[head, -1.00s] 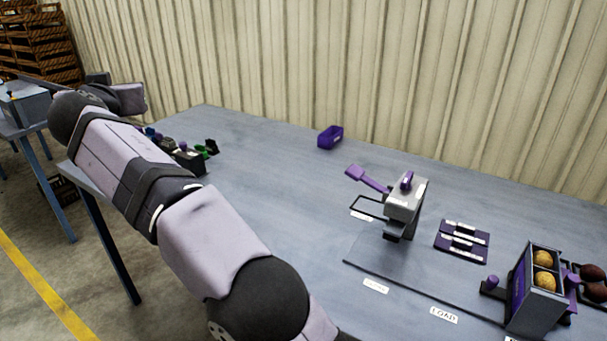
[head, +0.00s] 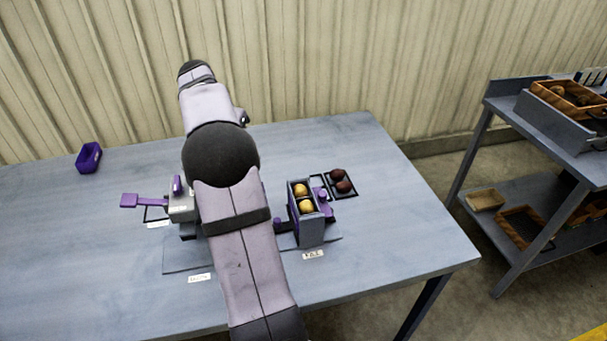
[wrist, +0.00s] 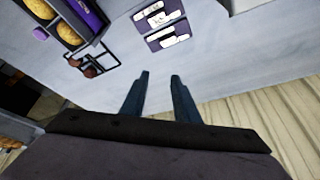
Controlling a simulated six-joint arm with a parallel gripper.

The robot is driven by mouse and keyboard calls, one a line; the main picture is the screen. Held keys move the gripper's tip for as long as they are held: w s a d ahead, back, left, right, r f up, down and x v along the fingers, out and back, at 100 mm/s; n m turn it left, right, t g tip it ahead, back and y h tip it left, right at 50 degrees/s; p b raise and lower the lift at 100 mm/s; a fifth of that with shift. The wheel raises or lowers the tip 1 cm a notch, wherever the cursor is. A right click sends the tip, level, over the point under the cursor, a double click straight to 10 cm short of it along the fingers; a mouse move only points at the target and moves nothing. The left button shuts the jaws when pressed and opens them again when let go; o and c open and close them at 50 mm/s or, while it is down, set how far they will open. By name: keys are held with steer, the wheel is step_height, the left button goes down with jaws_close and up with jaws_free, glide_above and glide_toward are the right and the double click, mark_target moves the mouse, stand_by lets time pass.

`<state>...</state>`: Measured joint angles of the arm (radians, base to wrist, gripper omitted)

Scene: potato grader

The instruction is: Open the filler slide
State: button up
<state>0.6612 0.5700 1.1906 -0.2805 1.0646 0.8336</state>
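A grey upright filler box (head: 308,232) with two yellow potatoes (head: 306,207) in its top stands right of my arm in the head view. A purple part (head: 321,197) sits on its right side; I cannot tell whether this is the slide or how it is set. In the wrist view, yellow potatoes (wrist: 68,33) and a purple knob (wrist: 40,33) show at upper left. My gripper (wrist: 159,76) is open and empty above the table, apart from the box. Its fingers are hidden in the head view.
A grey device with a purple handle (head: 130,200) stands left of my arm. Dark potatoes (head: 343,187) lie in a black frame beside the box. Purple labelled plates (wrist: 165,30) lie on the table. A purple bin (head: 89,157) stands farther left. The table's right side is clear.

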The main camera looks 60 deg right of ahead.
steer(key=s+d+m+g+y+p, duration=0.1)
steer(key=s+d+m+y+p, duration=0.2)
steer(key=s, duration=0.9)
steer(key=m+y+p, duration=0.2)
steer(key=m, duration=0.2)
glide_above(323, 194)
steer(key=shift+f, duration=0.75)
steer(key=shift+n, duration=0.3)
steer(key=shift+f+p, duration=1.2)
steer(key=shift+f, duration=2.5)
steer(key=shift+c, duration=0.7)
jaws_close()
